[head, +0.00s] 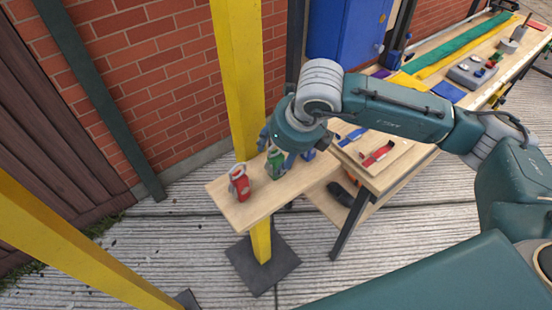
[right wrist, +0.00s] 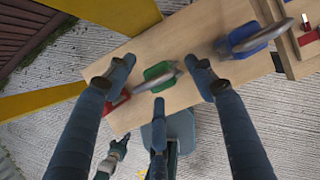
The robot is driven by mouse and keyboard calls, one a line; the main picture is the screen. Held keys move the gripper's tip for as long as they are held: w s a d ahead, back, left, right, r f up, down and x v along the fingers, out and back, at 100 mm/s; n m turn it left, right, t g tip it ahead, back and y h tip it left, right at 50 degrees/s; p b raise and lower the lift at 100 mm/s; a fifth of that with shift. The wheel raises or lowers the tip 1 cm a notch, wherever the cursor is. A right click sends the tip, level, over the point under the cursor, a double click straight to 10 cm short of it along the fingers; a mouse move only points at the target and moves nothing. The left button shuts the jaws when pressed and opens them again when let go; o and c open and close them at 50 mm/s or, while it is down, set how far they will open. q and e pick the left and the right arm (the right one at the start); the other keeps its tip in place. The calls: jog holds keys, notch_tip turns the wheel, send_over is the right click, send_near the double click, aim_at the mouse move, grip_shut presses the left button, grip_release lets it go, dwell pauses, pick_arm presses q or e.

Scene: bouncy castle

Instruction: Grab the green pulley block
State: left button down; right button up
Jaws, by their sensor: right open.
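The green pulley block (head: 276,165) stands on a narrow wooden board (head: 226,200), between a red pulley block (head: 239,185) and a blue one (head: 309,154). My right gripper (head: 276,150) is just above the green block and hides part of it. In the right wrist view, the green pulley block (right wrist: 159,72) with its grey metal part lies between the spread fingers of my right gripper (right wrist: 160,80). The fingers are open, and no clear contact shows. My left gripper does not show in the head view.
The red block (right wrist: 117,102) is close to one finger; the blue block (right wrist: 248,36) is beyond another. A yellow post (head: 238,80) rises behind the board. A brick wall (head: 140,80) stands behind.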

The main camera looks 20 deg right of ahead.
jog(key=shift+f, duration=0.2)
jog(key=c, duration=1.3)
jog(key=shift+r, duration=0.1)
grip_shut()
jog(key=shift+w+r, duration=0.1)
